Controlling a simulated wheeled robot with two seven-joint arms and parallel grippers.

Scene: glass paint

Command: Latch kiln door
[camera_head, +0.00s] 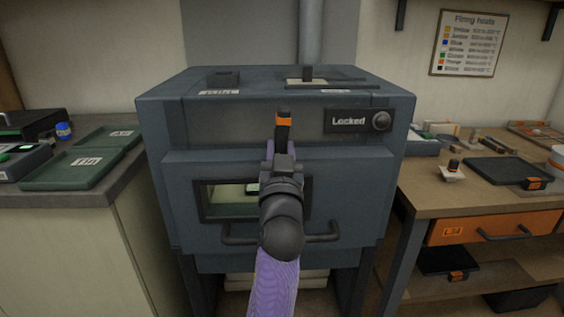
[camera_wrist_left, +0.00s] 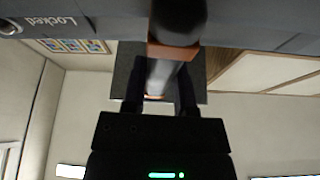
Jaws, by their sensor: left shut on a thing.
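The kiln (camera_head: 165,120) is a dark blue-grey box in the middle of the head view. Its door (camera_head: 345,185) has a small window and a bar handle (camera_head: 318,237) low on the front, and appears closed. A latch lever (camera_head: 284,122) with an orange band stands upright above the door; its grey shaft and orange collar also show in the wrist view (camera_wrist_left: 172,50). My left gripper (camera_head: 283,150) is shut on the latch lever, with its fingers (camera_wrist_left: 160,92) on both sides of the shaft. A "Locked" plate (camera_head: 348,121) with a round grey indicator is right of the lever. My arm hides part of the door.
A counter with green trays (camera_head: 68,170) stands left of the kiln. A wooden workbench (camera_head: 430,205) with an orange drawer (camera_head: 490,227) and a dark tray (camera_head: 505,171) stands right. A firing chart (camera_head: 468,43) hangs on the wall. My right gripper is out of view.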

